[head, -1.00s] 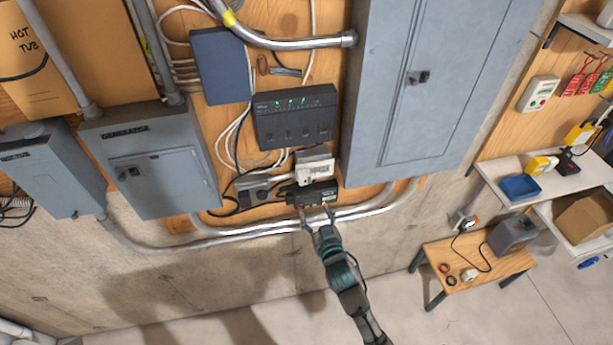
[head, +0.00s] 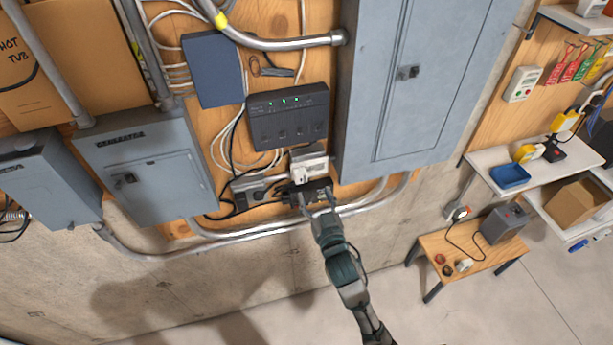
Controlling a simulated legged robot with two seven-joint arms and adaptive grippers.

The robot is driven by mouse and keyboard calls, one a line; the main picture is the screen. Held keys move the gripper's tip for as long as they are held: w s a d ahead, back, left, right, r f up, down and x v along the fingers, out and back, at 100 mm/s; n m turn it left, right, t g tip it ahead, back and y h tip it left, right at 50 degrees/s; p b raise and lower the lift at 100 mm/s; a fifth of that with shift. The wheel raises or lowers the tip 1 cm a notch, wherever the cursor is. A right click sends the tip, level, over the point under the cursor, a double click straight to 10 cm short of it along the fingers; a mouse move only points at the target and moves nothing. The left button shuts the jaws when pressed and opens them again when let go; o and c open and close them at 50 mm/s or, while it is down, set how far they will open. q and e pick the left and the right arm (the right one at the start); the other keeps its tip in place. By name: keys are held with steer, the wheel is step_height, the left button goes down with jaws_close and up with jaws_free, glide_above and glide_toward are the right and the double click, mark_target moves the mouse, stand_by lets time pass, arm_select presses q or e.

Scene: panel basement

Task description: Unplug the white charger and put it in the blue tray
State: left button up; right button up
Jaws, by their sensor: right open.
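The white charger (head: 301,174) is plugged into the outlet box on the wooden wall panel, below the black router. My right gripper (head: 317,194) reaches up from below with its two fingers apart. Its fingertips are at a black adapter (head: 311,187) just under the charger; I cannot tell if they touch it. Nothing shows held between them. The blue tray (head: 510,176) sits on the white shelf at the right and looks empty. My left gripper is out of view.
The black router (head: 288,115) is above the outlets, with loose cables to its left. A large grey panel (head: 420,90) stands close on the right. A metal conduit (head: 240,232) runs below the outlets. A wooden bench (head: 470,258) with a grey box is at lower right.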

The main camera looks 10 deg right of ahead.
mark_target(297, 181)
steer(key=w+a, duration=0.1)
steer(key=w, duration=0.1)
steer(key=w+a, duration=0.1)
steer(key=w, duration=0.1)
steer(key=w+a, duration=0.1)
steer(key=w, duration=0.1)
steer(key=shift+r, duration=0.15)
steer(key=shift+w+d, duration=0.5)
steer(key=shift+d, duration=0.2)
steer(key=shift+w+d+f, duration=0.15)
steer(key=shift+d+f, duration=0.05)
steer(key=shift+d, duration=0.4)
steer(key=shift+a, duration=0.25)
steer(key=shift+a+r, duration=0.15)
steer(key=shift+a, duration=0.85)
steer(key=shift+d, duration=0.3)
steer(key=shift+a, duration=0.6)
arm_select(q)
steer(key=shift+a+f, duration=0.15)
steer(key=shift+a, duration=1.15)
arm_select(e)
steer(key=shift+a, duration=1.45)
